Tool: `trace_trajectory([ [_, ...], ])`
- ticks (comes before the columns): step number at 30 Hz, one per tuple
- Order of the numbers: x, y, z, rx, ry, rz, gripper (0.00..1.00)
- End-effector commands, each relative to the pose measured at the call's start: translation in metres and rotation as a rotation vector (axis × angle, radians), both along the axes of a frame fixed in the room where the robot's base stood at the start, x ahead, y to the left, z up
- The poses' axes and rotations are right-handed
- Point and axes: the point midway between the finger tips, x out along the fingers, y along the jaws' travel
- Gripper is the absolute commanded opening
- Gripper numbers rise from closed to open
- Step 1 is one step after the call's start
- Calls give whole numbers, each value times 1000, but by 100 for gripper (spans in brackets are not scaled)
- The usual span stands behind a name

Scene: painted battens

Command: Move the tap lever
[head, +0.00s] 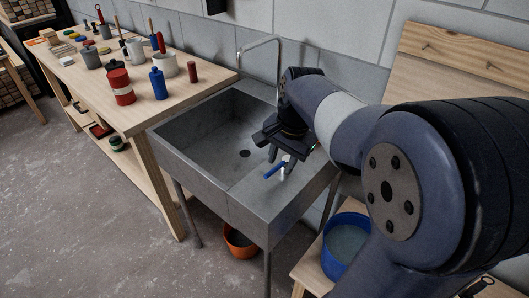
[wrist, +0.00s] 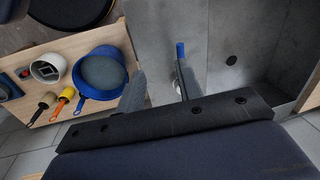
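A blue tap lever (head: 273,171) sits on a short white tap body (head: 288,164) on the sink's right ledge. In the wrist view the lever (wrist: 180,51) shows just beyond the right finger's tip, and a bit of the white body (wrist: 177,88) shows beside that finger. My gripper (head: 280,155) is over the ledge, pointing down, close to the tap. In the wrist view my gripper (wrist: 160,75) has its fingers apart with nothing held between them. I cannot tell whether a finger touches the lever. The fingers partly hide the tap body.
The grey sink (head: 210,125) has a bent metal spout (head: 262,42) at its back. A wooden workbench (head: 140,115) with cups, bottles and tins stands left. A blue tub (head: 345,246) stands on a low wooden stand at right. An orange bucket (head: 238,243) is under the sink.

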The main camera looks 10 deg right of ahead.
Motion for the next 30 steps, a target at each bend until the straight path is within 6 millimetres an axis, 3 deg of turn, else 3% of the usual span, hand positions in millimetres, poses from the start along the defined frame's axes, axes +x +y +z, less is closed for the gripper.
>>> trace_trajectory([
  [3,22,-8,14,23,8,-97,34],
  [8,32,-11,15,35,12,-146,34],
  [11,33,-10,5,36,15,-148,34],
  [24,45,-1,-71,34,14,-144,34],
  [30,48,1,-86,34,11,-144,34],
])
